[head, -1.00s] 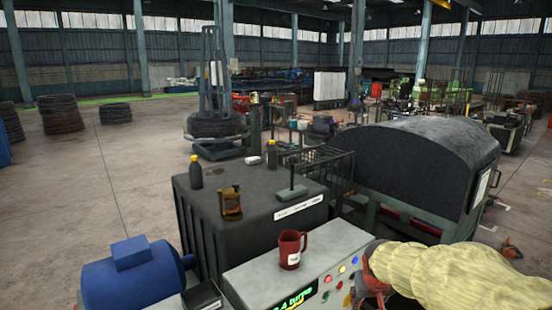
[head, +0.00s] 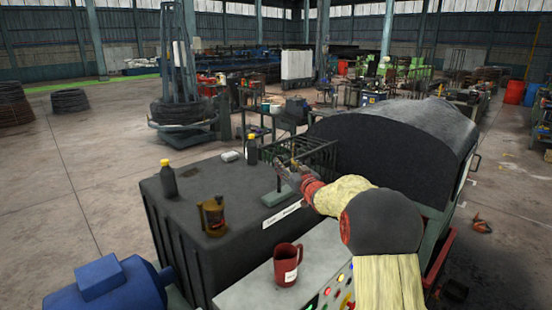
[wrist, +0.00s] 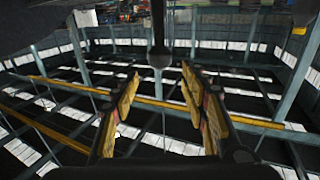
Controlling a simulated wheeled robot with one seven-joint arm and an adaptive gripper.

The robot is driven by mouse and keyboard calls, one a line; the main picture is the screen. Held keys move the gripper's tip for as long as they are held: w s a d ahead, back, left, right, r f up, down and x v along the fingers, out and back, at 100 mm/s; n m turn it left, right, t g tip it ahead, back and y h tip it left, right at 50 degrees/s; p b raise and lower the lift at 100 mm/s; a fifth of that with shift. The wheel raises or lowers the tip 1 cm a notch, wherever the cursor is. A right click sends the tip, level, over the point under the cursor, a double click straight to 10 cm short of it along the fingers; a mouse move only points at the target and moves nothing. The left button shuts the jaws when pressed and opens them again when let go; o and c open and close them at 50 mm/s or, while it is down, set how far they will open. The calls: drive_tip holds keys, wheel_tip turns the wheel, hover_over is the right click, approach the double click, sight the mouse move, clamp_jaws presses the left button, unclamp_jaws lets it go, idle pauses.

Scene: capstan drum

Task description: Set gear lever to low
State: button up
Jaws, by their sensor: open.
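The gear lever (head: 279,184) stands up from a small grey-green base on top of the dark gearbox cabinet (head: 195,240), just behind a white label plate (head: 281,217). The label's words are too small to read surely. In the wrist view, the lever's dark rod and round knob (wrist: 159,57) show between and just beyond the fingertips. My gripper (wrist: 160,76) is open, its yellow-padded fingers on either side of the knob in that view, with no clear contact. In the head view, my gripper (head: 285,168) is at the lever, reaching in from the right and partly covering it.
A black bottle (head: 169,181), a brown oil can (head: 213,216) and another bottle (head: 251,150) stand on the cabinet. A red mug (head: 288,264) stands on the control panel in front. A wire cage (head: 318,160) and a large dark cover (head: 405,150) lie behind and right.

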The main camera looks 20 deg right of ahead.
sight(281, 160)
drive_tip(key=shift+w+d+f+p, duration=0.1)
drive_tip(key=shift+w+p, duration=0.05)
drive_tip(key=shift+w, duration=1.8)
drive_tip(key=shift+w+d+f+p, duration=0.1)
drive_tip(key=shift+w+p, duration=0.05)
drive_tip(key=shift+w, duration=1.8)
drive_tip(key=shift+c, duration=1)
clamp_jaws()
